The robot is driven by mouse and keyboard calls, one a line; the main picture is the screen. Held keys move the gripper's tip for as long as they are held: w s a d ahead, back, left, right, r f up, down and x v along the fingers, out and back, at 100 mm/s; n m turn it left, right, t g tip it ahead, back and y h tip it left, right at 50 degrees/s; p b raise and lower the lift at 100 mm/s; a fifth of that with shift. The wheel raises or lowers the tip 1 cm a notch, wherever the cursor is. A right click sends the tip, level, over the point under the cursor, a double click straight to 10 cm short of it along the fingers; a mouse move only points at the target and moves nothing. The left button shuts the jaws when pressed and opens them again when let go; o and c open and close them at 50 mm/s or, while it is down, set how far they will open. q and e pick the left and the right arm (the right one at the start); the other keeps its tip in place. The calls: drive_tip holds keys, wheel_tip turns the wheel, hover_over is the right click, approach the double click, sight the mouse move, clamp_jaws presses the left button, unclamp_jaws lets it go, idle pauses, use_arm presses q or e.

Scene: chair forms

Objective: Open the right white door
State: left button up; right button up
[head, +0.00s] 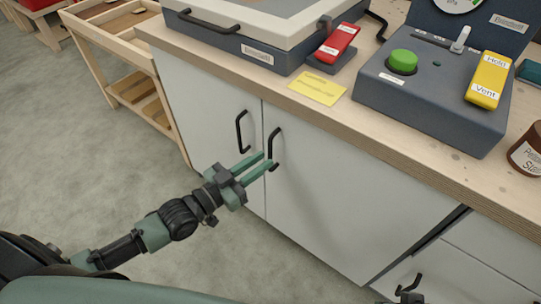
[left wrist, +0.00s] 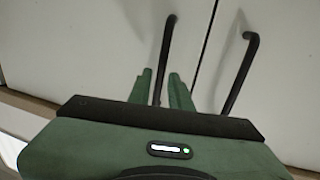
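The right white door (head: 335,205) is flush and closed beside the left white door (head: 205,112). The right door's black handle (head: 273,146) is a vertical bar near the seam. My left gripper (head: 268,159) is open, with its two green fingertips at the lower part of this handle. In the left wrist view one black handle bar (left wrist: 165,50) shows between the green fingers, and the other handle (left wrist: 240,75) is right of them. I cannot tell whether the fingers touch the bar.
The wooden worktop (head: 400,138) overhangs the doors and carries a control box (head: 430,105) and a brown jar (head: 527,150). Drawers (head: 450,275) are at the lower right. A wooden shelf cart (head: 135,85) stands left. The floor (head: 60,130) before the doors is clear.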

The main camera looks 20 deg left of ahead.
sight(269, 157)
use_arm(q)
drive_tip(key=shift+x, duration=1.95)
clamp_jaws()
